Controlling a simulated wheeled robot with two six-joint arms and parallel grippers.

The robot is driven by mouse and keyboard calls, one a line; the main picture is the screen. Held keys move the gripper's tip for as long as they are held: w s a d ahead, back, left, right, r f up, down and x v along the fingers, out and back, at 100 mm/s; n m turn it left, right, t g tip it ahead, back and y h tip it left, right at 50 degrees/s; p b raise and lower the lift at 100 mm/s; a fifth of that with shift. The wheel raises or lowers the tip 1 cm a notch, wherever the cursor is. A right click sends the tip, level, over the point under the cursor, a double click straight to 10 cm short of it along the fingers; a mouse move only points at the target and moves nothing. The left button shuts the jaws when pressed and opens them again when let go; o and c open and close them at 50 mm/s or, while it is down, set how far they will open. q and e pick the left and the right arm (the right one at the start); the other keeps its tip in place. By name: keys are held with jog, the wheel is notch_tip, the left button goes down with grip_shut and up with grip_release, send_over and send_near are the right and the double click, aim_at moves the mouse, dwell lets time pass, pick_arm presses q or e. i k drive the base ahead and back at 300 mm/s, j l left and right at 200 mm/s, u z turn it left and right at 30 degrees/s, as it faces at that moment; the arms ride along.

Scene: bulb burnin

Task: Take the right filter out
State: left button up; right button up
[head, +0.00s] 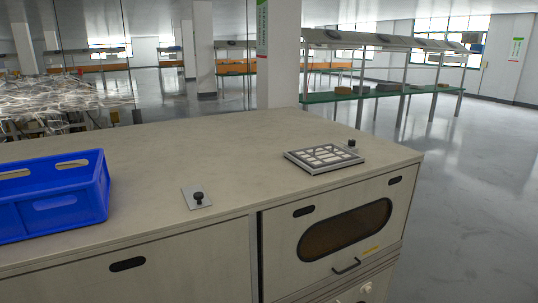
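A flat grey-framed filter panel (325,158) with a dark grid over white cells is at the right of the cabinet top. Its side edge shows above the surface; I cannot tell whether any part sits in an opening. A black knob (351,143) stands just behind its right corner. A small grey plate with a black knob (198,197) is near the front edge, left of the filter. Neither of my grippers is in view.
A blue crate (60,204) with handle holes stands on the cabinet top (200,155) at the left. Between crate and filter the top is mostly clear. The cabinet front has a door with a dark oval window (345,230) and a handle (346,266).

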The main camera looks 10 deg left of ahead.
aim_at(318, 156)
jog(key=i+l+u, duration=0.3)
jog(key=l+u, duration=0.35)
jog(key=i+l+u, duration=0.15)
jog(key=u, duration=0.15)
jog(key=l+u, duration=0.35)
jog(key=i+l+u, duration=0.1)
jog(key=l+u, duration=0.2)
jog(key=l, duration=0.2)
